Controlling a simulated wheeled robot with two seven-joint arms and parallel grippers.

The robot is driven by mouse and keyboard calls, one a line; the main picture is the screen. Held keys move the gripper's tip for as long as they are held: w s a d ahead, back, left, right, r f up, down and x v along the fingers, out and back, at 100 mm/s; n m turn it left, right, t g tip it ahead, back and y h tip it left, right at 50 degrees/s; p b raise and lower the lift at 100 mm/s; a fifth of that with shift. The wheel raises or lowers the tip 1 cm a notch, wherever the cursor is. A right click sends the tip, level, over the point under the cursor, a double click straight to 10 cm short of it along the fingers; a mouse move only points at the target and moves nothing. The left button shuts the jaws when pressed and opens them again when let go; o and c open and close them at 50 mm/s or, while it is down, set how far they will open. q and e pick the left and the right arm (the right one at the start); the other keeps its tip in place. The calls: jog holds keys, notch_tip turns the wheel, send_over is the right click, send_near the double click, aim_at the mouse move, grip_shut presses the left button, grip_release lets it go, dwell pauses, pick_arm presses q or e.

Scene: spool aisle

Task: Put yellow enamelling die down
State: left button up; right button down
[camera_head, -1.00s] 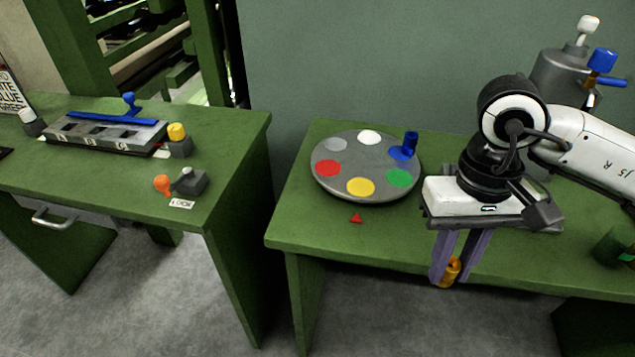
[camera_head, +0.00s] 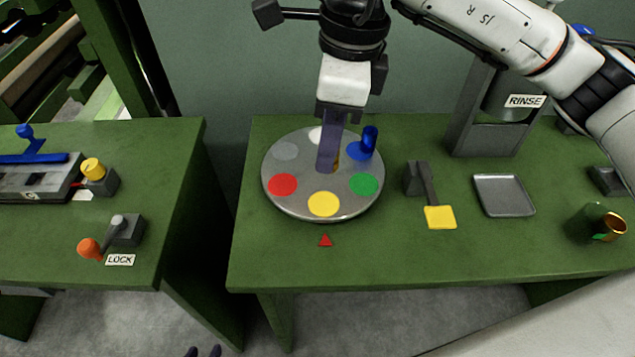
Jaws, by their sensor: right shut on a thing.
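My right gripper (camera_head: 327,170) points down over the grey round plate (camera_head: 312,206). The plate has coloured spots: white, grey, red, yellow (camera_head: 323,204), green and blue. A blue die (camera_head: 370,139) stands upright on the blue spot.
A red triangle (camera_head: 325,240) marks the bench in front of the plate. Right of the plate are a lever with a yellow pad (camera_head: 440,217), a grey tray (camera_head: 504,195), a RINSE stand (camera_head: 477,120) and a green cup (camera_head: 592,222). A gap separates the left bench (camera_head: 165,190).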

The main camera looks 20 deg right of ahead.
jog(key=shift+w+a+m, duration=0.15)
jog(key=shift+w+m, duration=0.05)
jog(key=shift+m, duration=0.1)
notch_tip(320, 180, down, 10)
jog(key=shift+r+p, duration=0.2)
jog(key=shift+p, duration=0.3)
jog(key=shift+f, duration=0.15)
jog(key=c, duration=1.5)
grip_release()
